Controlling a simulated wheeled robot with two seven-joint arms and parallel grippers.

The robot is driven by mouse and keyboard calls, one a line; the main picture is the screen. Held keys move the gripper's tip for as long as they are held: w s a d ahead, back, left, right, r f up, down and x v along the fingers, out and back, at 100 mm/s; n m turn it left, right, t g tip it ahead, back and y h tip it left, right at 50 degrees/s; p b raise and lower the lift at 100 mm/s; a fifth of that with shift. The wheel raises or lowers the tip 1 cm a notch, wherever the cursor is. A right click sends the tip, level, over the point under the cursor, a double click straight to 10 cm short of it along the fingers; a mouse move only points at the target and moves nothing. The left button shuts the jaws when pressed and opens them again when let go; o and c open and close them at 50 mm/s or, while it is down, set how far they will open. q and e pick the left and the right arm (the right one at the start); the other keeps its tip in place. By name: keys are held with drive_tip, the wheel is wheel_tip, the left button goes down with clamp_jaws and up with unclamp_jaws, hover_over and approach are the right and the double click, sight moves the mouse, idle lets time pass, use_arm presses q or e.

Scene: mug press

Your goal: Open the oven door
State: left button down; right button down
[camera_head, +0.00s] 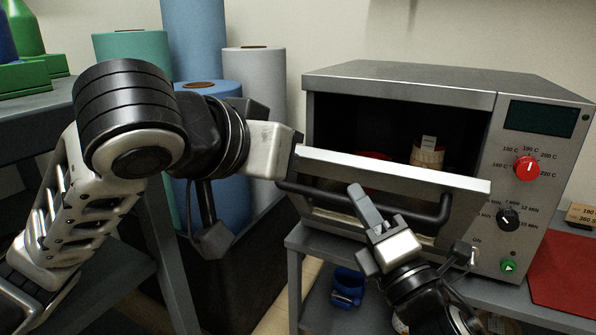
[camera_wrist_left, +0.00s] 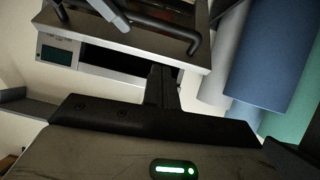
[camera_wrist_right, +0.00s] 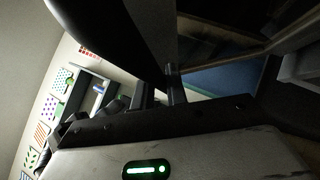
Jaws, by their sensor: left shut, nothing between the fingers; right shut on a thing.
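The grey oven (camera_head: 400,82) has its front door (camera_head: 390,175) partly open, tilted outward from the top. A black bar handle (camera_head: 310,192) runs across the door. My right gripper (camera_head: 364,205) is shut on the handle near its middle; in the right wrist view the dark handle bar (camera_wrist_right: 115,35) passes close over the fingers. My left gripper (camera_head: 297,145) is shut and empty at the upper left corner of the door. In the left wrist view its closed fingers (camera_wrist_left: 163,85) are beside the door's edge; I cannot tell whether they touch it.
Inside the oven are a beige ribbed object (camera_head: 428,155) and something red (camera_head: 376,156). The control panel with a red dial (camera_head: 526,168) is on the right. A red mat (camera_head: 565,270) lies right. Large rolls (camera_head: 255,75) stand left.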

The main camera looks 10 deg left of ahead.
sight(299, 190)
drive_tip(key=shift+w, duration=0.1)
use_arm(q)
drive_tip(key=w+d+f+g+y, duration=0.1)
drive_tip(key=w+f, duration=0.4)
drive_tip(key=w, duration=0.1)
drive_tip(key=shift+w, duration=0.4)
drive_tip(key=shift+s+a+f+t, duration=0.15)
drive_tip(key=shift+s+f+t, duration=0.15)
drive_tip(key=shift+s+f, duration=0.5)
use_arm(e)
drive_tip(key=shift+d, duration=0.1)
use_arm(q)
drive_tip(key=shift+f, duration=0.1)
use_arm(e)
drive_tip(key=c, duration=1.4)
unclamp_jaws()
drive_tip(key=shift+r, duration=0.1)
